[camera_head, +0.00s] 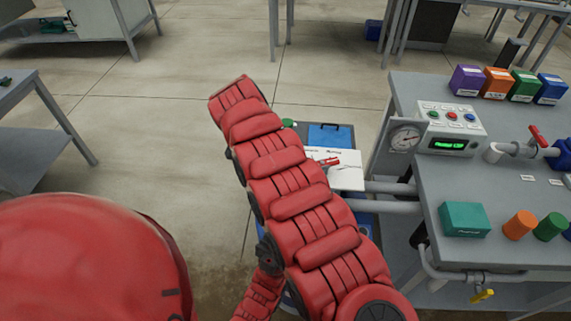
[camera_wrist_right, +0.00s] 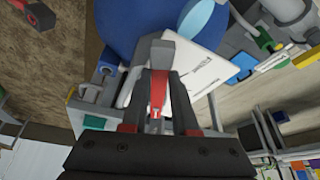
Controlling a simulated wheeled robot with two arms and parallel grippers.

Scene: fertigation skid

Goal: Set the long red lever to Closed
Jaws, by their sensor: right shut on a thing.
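The long red lever (camera_wrist_right: 157,96) shows in the right wrist view as a narrow red strip between the grey fingers of my right gripper (camera_wrist_right: 158,82). The gripper is shut on it. Behind it is a white plate (camera_wrist_right: 190,72) with small print, too small to read. In the head view the white plate (camera_head: 346,176) shows beside my red arm, with a red piece, likely part of the lever (camera_head: 330,161), near its upper left. My arm hides most of that area and the right gripper there. I cannot tell the lever's setting. My left gripper is not in view.
Grey pipes (camera_head: 390,188) run from the bench towards the plate. Open floor (camera_head: 150,130) lies left.

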